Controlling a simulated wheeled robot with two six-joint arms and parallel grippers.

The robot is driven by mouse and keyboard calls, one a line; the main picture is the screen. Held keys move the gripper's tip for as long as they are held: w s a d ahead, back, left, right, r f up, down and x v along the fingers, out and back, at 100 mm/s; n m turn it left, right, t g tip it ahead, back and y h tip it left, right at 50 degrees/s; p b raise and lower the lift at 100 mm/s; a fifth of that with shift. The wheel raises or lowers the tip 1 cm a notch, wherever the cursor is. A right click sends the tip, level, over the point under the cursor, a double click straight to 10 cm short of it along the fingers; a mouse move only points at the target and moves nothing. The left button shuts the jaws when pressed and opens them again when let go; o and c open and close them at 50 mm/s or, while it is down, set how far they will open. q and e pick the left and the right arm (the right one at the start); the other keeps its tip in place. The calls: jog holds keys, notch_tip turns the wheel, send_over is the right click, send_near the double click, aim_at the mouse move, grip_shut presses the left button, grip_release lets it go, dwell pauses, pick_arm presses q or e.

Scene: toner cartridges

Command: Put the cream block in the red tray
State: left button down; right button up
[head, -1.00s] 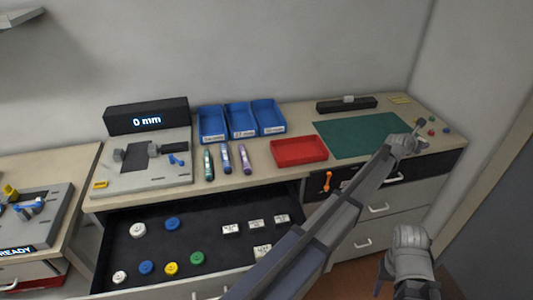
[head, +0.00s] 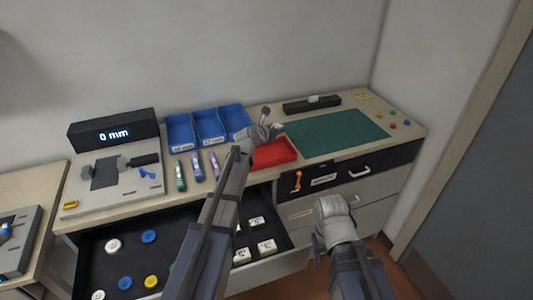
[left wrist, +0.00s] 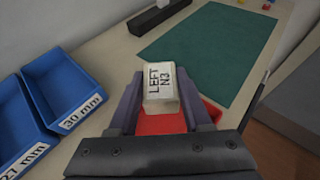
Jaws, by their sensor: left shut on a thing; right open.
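The cream block (left wrist: 160,88), marked "LEFT N3", is between the fingers of my left gripper in the left wrist view. My left gripper (head: 266,124) is shut on it, held above the back-left part of the red tray (head: 279,153). The tray also shows below the block in the left wrist view (left wrist: 160,124), partly hidden by the gripper. In the head view the block is too small to make out clearly. My right gripper (head: 333,208) is open and empty, in front of the cabinet drawers.
Blue bins (head: 209,128) stand behind the tray's left side, and a green mat (head: 338,134) lies to its right. Several tube-shaped markers (head: 197,168) lie to the left. The open drawer (head: 190,225) below holds round caps and pale labelled blocks.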

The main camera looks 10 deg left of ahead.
pick_arm(q)
jog(key=r, duration=0.2)
send_over(256, 159)
notch_tip(256, 159, down, 7)
jog(key=b, duration=0.5)
jog(key=shift+d+b, duration=0.1)
jog(key=shift+b, duration=0.2)
notch_tip(256, 159, down, 4)
jog(key=b, duration=0.3)
jog(key=shift+r+b, duration=0.2)
jog(key=shift+b, duration=0.1)
jog(key=shift+f, duration=0.2)
jog(key=c, duration=0.6)
grip_release()
jog(key=shift+r, duration=0.15)
